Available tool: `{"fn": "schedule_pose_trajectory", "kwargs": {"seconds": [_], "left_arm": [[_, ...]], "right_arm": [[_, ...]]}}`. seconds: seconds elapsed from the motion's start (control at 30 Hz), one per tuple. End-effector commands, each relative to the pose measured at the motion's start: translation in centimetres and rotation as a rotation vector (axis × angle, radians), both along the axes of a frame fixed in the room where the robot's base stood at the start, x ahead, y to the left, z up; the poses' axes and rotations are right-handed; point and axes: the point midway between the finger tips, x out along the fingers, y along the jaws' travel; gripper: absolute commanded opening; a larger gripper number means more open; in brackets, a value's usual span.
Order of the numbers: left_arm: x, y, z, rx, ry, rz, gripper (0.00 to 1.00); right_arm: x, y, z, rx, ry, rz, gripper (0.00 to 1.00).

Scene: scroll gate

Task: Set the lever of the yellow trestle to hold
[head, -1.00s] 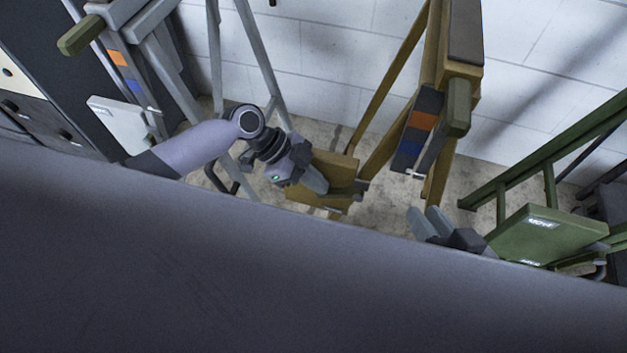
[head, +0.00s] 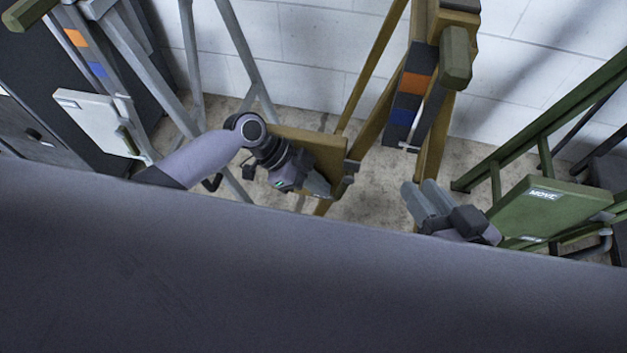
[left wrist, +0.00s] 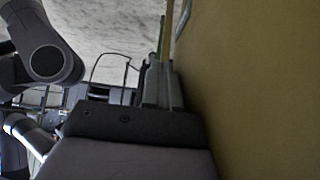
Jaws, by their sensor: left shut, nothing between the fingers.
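The yellow trestle (head: 375,85) stands in the middle of the head view. Its dark strip with an orange patch (head: 415,84) and a blue patch (head: 403,118) is beside a grey lever bar (head: 432,118) with an olive grip (head: 456,62). The bar's white tip is just below the blue patch. A yellow plate (head: 305,145) is on its left side, and no label shows. My left gripper (head: 322,190) is shut and empty beside this plate, which fills the right of the left wrist view (left wrist: 255,80). My right gripper (head: 420,192) is below the strip; its opening is unclear.
A grey trestle with a white plate (head: 92,120) stands at left. A green trestle with a green plate (head: 545,205) reading "MOVE" stands at right. A white block wall (head: 320,45) is behind. A dark surface covers the foreground. Some floor (head: 375,195) is bare between the grippers.

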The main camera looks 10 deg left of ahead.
Motion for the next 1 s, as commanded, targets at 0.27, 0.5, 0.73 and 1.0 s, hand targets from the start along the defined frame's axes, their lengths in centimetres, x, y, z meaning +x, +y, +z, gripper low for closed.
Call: {"fn": "schedule_pose_trajectory", "kwargs": {"seconds": [0.27,0.5,0.73,1.0], "left_arm": [[0.0,-0.5,-0.4,0.000,-0.001,-0.001,0.00],[0.0,-0.5,-0.4,0.000,-0.001,-0.001,0.00],[0.0,-0.5,-0.3,0.000,-0.001,-0.001,0.00],[0.1,1.6,2.1,0.002,-0.002,0.002,0.00]], "right_arm": [[-0.4,-0.3,-0.3,-0.014,-0.008,-0.002,0.29],[-0.5,-0.4,-0.3,-0.020,-0.009,0.000,0.29],[-0.5,-0.4,-0.2,-0.020,-0.009,0.000,0.29],[-0.1,0.3,0.3,0.020,0.036,0.010,0.29]]}}
